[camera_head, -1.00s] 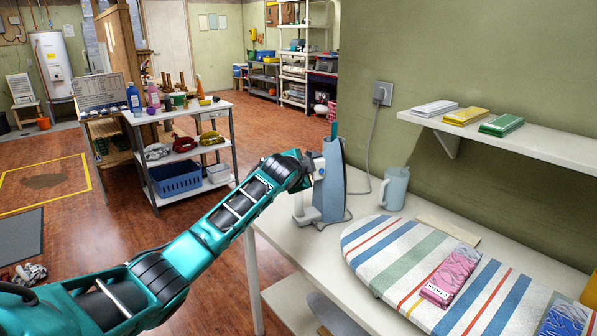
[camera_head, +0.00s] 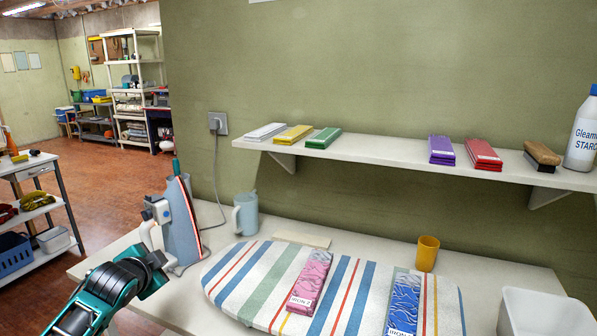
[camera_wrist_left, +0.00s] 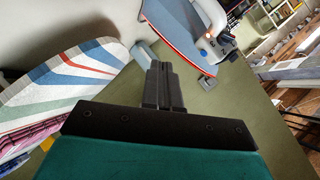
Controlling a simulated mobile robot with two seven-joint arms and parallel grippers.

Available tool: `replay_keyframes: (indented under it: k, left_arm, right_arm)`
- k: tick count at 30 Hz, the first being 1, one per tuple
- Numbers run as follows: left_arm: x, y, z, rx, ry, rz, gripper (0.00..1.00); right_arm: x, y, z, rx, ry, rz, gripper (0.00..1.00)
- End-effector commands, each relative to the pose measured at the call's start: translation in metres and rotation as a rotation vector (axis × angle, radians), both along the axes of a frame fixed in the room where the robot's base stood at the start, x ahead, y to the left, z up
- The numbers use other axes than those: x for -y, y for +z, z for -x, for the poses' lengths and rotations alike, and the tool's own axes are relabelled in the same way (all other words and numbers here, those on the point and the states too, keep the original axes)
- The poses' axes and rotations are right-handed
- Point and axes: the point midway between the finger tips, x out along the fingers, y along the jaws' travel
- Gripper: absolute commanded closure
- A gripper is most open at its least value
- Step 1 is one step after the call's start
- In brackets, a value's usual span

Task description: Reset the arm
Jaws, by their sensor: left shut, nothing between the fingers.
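My left arm comes in at the lower left of the head view, its dark wrist in front of the iron. In the left wrist view my left gripper (camera_wrist_left: 163,90) has its fingers together with nothing between them. The iron (camera_head: 184,232) stands upright on the table, blue-grey with a red edge and a pale handle. It also shows at the top of the left wrist view (camera_wrist_left: 182,42), beyond the fingers and apart from them. My right gripper is not in view.
The striped ironing board (camera_head: 240,282) carries pink (camera_head: 308,284) and blue (camera_head: 403,301) folded cloths. A grey-blue jug (camera_head: 246,216), an orange cup (camera_head: 427,254) and a white bin (camera_head: 541,316) stand on the table. A wall shelf (camera_head: 385,156) holds folded cloths, a brush and a starch bottle.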

Motion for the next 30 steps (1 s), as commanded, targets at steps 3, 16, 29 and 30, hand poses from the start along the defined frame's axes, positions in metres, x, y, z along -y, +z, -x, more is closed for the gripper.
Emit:
replay_keyframes:
  k: [3, 16, 29, 30]
  left_arm:
    - [0.041, -0.066, 0.044, -0.038, -0.029, 0.134, 1.0]
    - [0.136, -0.189, 0.235, -0.131, 0.065, 0.632, 1.0]
    - [0.152, -0.201, 0.31, -0.148, 0.171, 0.805, 1.0]
    - [0.152, -0.201, 0.31, -0.148, 0.171, 0.805, 1.0]
  right_arm:
    - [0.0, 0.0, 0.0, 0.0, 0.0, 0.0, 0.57]
    - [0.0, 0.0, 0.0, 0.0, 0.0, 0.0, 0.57]
    - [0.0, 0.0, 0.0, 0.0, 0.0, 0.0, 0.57]
    - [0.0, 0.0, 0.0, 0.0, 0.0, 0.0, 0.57]
